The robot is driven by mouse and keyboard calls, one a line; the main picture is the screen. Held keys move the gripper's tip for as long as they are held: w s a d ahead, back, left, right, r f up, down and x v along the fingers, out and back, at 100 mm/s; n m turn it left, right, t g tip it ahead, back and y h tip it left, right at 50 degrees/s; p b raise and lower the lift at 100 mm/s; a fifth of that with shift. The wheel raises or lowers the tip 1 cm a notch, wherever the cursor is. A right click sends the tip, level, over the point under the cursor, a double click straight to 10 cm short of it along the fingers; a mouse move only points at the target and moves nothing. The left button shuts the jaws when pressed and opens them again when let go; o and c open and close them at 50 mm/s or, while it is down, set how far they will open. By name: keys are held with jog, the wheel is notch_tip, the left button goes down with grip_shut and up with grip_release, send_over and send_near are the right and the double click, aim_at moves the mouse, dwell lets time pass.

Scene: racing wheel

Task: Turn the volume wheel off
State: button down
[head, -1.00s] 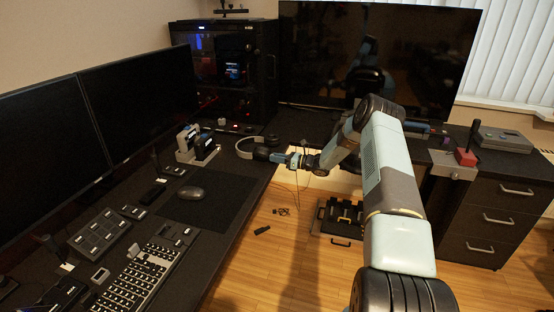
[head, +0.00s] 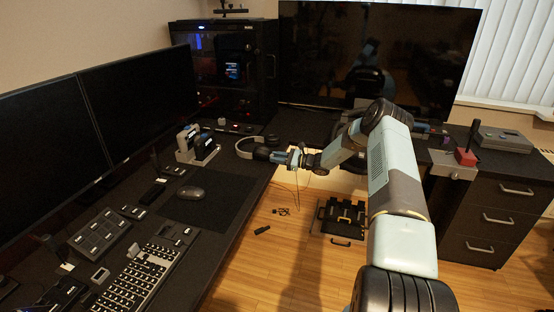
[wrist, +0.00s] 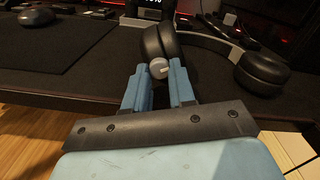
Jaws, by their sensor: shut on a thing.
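The volume wheel appears to be the small round grey knob (wrist: 158,69) with a pale mark, seen in the wrist view at the black desk's edge. My gripper (wrist: 160,75) has its two blue fingers on either side of this knob, shut on it. In the head view my gripper (head: 278,157) is at the desk's right edge, beside the headphones (head: 246,148). The knob is too small to make out there. How far it is turned cannot be told.
The headphones' ear cups (wrist: 262,72) are close behind and to the right of my fingers. A mouse (head: 191,193) lies on a dark pad to the left. A black case (head: 340,219) sits on the floor below. The floor beside the desk is mostly clear.

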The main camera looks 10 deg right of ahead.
jog(key=n, duration=1.2)
jog(key=shift+g, duration=0.4)
jog(key=shift+n, duration=0.3)
jog(key=c, duration=0.9)
grip_release()
jog(key=v, duration=1.3)
jog(key=shift+s+d, duration=0.2)
jog(key=shift+d, duration=0.1)
